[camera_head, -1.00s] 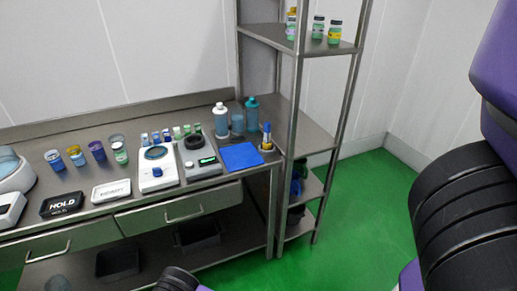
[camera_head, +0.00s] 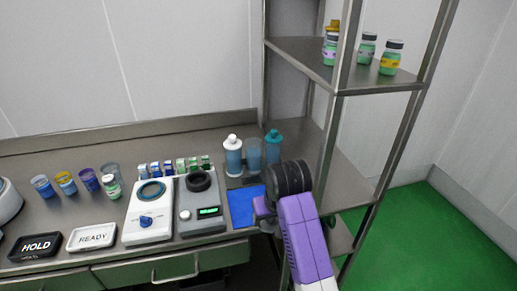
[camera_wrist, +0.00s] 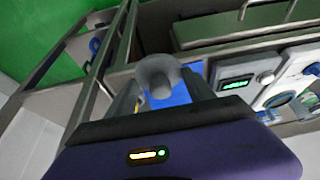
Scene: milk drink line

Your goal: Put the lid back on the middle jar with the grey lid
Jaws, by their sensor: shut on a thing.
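Three small jars with green contents stand on the upper shelf in the head view: a left jar (camera_head: 330,52), a middle jar (camera_head: 366,52) and a right jar (camera_head: 390,62). The middle jar has a dark grey top; at this size I cannot tell whether that is a seated lid. In the wrist view my gripper (camera_wrist: 160,92) is shut on a grey rounded thing (camera_wrist: 157,70); I cannot tell for sure that it is a lid. The gripper is over the bench's right end, below and left of the shelf jars. My arm hides part of that end in the head view.
A blue mat (camera_head: 241,207) lies below the gripper. Bottles (camera_head: 233,158) stand behind it. A scale (camera_head: 203,212) and a white device (camera_head: 148,218) stand to its left. Steel posts (camera_head: 338,120) hold the shelf. More pots (camera_head: 66,184) stand at left.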

